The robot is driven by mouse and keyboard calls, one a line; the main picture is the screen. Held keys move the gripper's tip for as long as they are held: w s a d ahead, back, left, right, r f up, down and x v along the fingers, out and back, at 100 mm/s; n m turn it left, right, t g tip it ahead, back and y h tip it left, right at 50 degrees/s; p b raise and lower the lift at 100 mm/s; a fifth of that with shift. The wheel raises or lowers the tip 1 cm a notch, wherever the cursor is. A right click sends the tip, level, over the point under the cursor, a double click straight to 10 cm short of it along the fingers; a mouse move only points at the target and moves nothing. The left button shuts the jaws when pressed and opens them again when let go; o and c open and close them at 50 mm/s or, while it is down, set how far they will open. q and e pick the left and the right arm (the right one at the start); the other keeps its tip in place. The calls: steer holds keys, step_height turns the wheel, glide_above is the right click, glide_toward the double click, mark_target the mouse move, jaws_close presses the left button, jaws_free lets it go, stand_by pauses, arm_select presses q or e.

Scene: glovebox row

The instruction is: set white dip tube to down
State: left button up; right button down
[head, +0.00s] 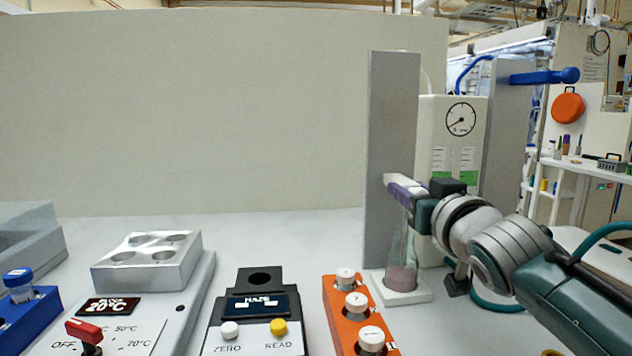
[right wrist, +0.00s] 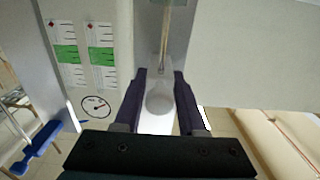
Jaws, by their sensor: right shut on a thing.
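My right gripper (head: 405,190) is at the tall grey upright panel (head: 393,120), above a clear flask (head: 402,262) with pinkish liquid in it. In the right wrist view the fingers (right wrist: 160,100) are shut on a pale, rounded part of the white dip tube (right wrist: 160,98). A thin rod or tube (right wrist: 166,40) runs from there toward the top of that view. In the head view the gripper hides most of the held part. Whether the tube's lower end is in the liquid I cannot tell. My left gripper is not in view.
A white box with a dial gauge (head: 461,118) stands just behind the gripper. An orange rack (head: 338,310) with white-capped vials is left of the flask. A black meter (head: 256,305) and a metal heating block (head: 150,262) stand further left.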

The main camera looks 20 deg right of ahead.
arm_select(q)
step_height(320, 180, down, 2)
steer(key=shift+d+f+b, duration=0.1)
steer(key=shift+b, duration=0.5)
arm_select(e)
step_height(320, 180, down, 3)
steer(key=shift+r, duration=0.15)
steer(key=c, duration=0.6)
jaws_free()
steer(key=shift+c, duration=0.2)
steer(key=shift+s+a, duration=0.1)
steer(key=shift+s, duration=0.2)
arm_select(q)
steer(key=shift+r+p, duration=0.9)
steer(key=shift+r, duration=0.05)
arm_select(e)
steer(key=v, duration=0.9)
steer(key=shift+s, duration=0.2)
